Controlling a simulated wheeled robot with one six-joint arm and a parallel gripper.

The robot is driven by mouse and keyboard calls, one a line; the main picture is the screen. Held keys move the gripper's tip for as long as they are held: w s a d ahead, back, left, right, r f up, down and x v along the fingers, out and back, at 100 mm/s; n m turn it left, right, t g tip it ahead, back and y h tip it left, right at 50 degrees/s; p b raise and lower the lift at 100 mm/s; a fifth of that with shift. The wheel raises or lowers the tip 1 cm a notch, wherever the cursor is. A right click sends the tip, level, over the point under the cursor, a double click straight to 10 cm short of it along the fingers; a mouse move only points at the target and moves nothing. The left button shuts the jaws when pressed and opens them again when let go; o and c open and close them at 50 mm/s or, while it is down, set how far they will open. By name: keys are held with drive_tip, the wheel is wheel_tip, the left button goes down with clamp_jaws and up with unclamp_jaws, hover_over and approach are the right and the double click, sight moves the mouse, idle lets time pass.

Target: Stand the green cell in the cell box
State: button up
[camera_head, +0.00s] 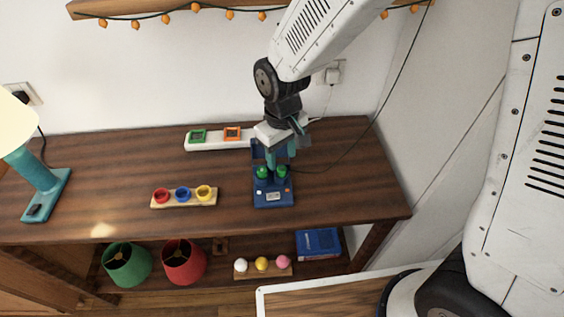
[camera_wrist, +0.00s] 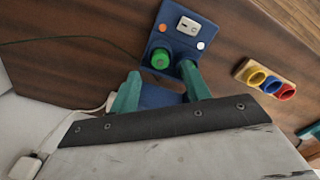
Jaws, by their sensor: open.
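The blue cell box (camera_head: 273,200) stands on the dark wooden tabletop, with a small panel at its front. Two round green tops show at the box in the head view: the left green cell (camera_head: 263,172) and the right green cell (camera_head: 281,171). My gripper (camera_head: 280,159) is over the back part of the box, pointing down, its teal fingers apart. In the wrist view the box (camera_wrist: 182,45) lies ahead of my open fingers (camera_wrist: 160,73), and one green cell (camera_wrist: 160,59) shows upright just beyond the gap.
A wooden holder with red, blue and yellow cups (camera_head: 183,195) stands left of the box. A white strip with green and orange square frames (camera_head: 215,142) lies behind. A teal lamp (camera_head: 40,185) is at far left. A thin cable (camera_head: 345,160) crosses the tabletop's right side.

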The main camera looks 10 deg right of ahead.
sight(282, 169)
drive_tip(key=shift+r, duration=1.75)
drive_tip(key=shift+s, duration=0.1)
drive_tip(key=s+d+r+m, duration=0.3)
drive_tip(key=s+d+r, duration=0.5)
drive_tip(key=s+d, duration=0.1)
drive_tip(key=s+d+r+m+t, duration=0.1)
drive_tip(key=s+d+r+m, duration=0.2)
drive_tip(key=s+d+r, duration=0.5)
drive_tip(key=s+d, duration=0.2)
drive_tip(key=d, duration=0.1)
drive_tip(key=shift+d+r+m, duration=0.15)
drive_tip(key=shift+d+m, duration=0.2)
drive_tip(key=shift+m, duration=0.05)
drive_tip(key=shift+s, duration=0.1)
